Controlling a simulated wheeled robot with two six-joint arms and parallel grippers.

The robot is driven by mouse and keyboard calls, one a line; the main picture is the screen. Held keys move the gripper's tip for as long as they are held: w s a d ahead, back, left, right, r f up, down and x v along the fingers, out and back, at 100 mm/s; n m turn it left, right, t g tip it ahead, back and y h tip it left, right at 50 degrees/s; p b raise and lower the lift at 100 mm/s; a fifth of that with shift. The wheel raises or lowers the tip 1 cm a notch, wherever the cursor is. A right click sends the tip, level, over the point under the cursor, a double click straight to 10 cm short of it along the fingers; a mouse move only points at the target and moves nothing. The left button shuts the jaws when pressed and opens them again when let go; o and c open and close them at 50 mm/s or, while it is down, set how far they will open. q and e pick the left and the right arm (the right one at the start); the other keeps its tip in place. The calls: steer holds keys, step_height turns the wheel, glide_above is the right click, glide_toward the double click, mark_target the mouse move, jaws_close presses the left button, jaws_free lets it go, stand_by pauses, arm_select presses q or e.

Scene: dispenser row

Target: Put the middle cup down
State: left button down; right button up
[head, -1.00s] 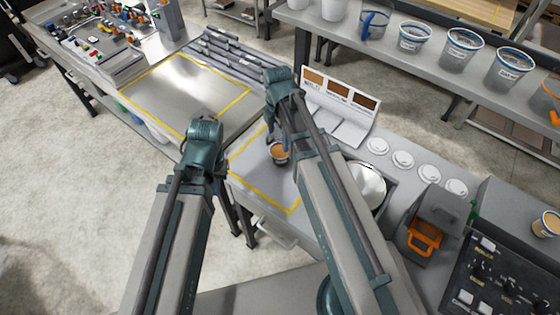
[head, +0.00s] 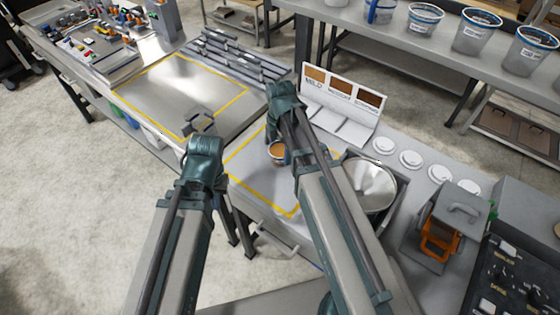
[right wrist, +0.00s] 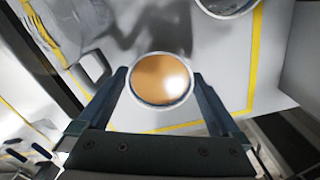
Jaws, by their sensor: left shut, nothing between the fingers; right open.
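A small cup (head: 278,155) with orange-brown contents stands upright on the grey counter, inside a yellow-outlined area (head: 262,197). In the right wrist view the cup (right wrist: 160,80) sits between the two fingers of my right gripper (right wrist: 165,85), which is open with a finger on either side. Whether a finger touches the cup, I cannot tell. In the head view my right arm hides part of the area around the cup. My left gripper (head: 199,123) is shut and empty, over the near edge of the left table.
A metal bowl (head: 369,186) stands right of my right arm. A sample card (head: 340,90) with three brown swatches stands behind. White lids (head: 411,159) lie right of it. An orange-and-grey device (head: 442,236) is further right. The yellow-marked left table top (head: 180,92) is clear.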

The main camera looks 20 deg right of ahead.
steer(key=shift+f, duration=0.45)
arm_select(q)
steer(key=shift+f, duration=0.3)
arm_select(e)
steer(key=shift+r, duration=0.1)
